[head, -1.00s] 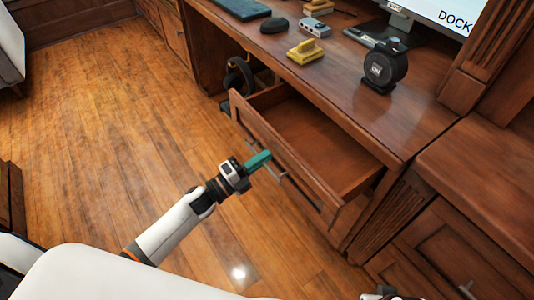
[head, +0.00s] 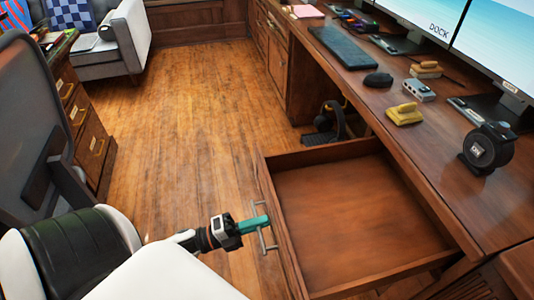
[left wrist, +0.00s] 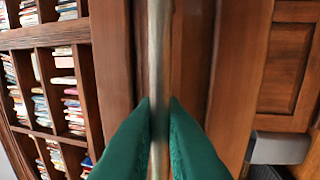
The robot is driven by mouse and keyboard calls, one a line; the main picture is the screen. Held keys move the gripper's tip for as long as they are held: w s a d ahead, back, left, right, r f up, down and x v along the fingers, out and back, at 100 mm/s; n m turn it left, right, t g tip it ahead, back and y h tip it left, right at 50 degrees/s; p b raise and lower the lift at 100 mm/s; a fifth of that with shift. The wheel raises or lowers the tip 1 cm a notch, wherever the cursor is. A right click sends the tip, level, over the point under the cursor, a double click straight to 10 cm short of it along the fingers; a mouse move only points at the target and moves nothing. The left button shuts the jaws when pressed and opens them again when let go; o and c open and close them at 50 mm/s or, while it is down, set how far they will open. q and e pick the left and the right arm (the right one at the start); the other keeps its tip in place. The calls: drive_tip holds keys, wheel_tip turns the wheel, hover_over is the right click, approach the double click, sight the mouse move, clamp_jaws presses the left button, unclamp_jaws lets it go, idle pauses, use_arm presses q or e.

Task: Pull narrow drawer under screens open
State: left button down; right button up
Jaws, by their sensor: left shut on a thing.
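The narrow drawer (head: 360,215) under the desk's screens stands far open in the head view, and its inside looks empty. Its metal bar handle (head: 266,240) is on the front panel. My left gripper (head: 258,224) has its green fingers shut on that handle. In the left wrist view the bar handle (left wrist: 160,70) runs upright between the two green fingertips (left wrist: 159,115), with the wood drawer front behind it. My right gripper does not show in the current views.
The desk top (head: 430,170) holds a tape dispenser (head: 487,148), a yellow stapler-like thing (head: 404,114), a mouse (head: 378,79) and a keyboard (head: 341,46). A dark chair (head: 35,125) stands at left. The wood floor (head: 190,120) between is clear.

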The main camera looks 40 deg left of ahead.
use_arm(q)
drive_tip(key=shift+s+f, duration=0.1)
drive_tip(key=c, duration=1.9)
unclamp_jaws()
